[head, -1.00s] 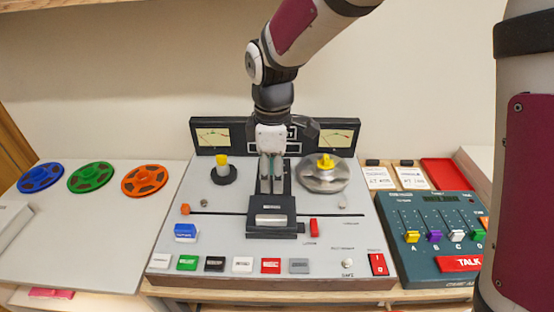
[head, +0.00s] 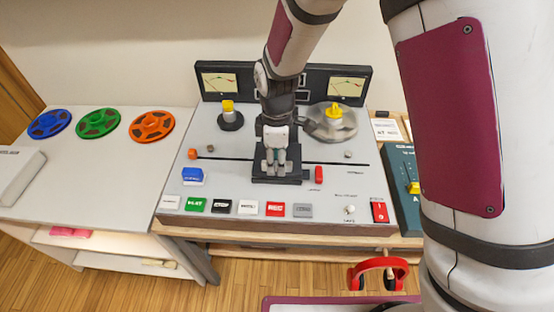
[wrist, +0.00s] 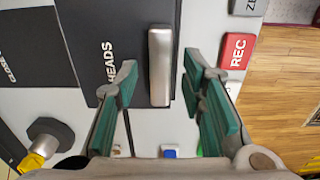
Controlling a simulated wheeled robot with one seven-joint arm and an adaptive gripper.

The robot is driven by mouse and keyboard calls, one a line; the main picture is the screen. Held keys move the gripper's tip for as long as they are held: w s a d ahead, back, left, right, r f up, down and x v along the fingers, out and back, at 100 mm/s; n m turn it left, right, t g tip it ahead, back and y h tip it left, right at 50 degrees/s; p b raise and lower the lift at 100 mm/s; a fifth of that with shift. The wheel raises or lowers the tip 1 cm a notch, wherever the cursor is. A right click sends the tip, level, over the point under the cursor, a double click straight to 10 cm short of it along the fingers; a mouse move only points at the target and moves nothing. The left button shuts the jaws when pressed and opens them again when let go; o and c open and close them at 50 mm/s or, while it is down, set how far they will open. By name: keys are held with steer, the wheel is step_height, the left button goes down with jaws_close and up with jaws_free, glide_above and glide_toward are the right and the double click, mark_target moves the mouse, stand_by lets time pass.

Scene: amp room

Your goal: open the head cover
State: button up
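The head cover (head: 258,178) is a dark block at the middle of the grey tape deck, partly hidden behind my gripper in the head view. In the wrist view the dark cover (wrist: 132,35) carries the word HEADS and a silver bar handle (wrist: 160,80). My gripper (head: 274,168) is over the cover. In the wrist view its two green-padded fingers are apart, one on each side of the handle, with gaps on both sides. Whether the fingertips reach down to the handle's height is hard to tell.
The deck (head: 225,155) has a yellow-topped spindle (head: 228,110), a metal reel hub (head: 333,120), a blue button (head: 192,175) and a row of coloured buttons along the front, including a red REC key (wrist: 236,50). Meters stand behind. Coloured reels lie left; a mixer (head: 402,170) stands right.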

steer(key=shift+f, duration=0.4)
steer(key=shift+c, duration=0.3)
jaws_close()
steer(key=w+b, duration=0.5)
steer(key=w, duration=0.5)
steer(key=shift+d+f, duration=0.1)
steer(key=shift+d, duration=0.05)
steer(key=shift+w, duration=0.55)
steer(key=shift+o, duration=0.3)
jaws_free()
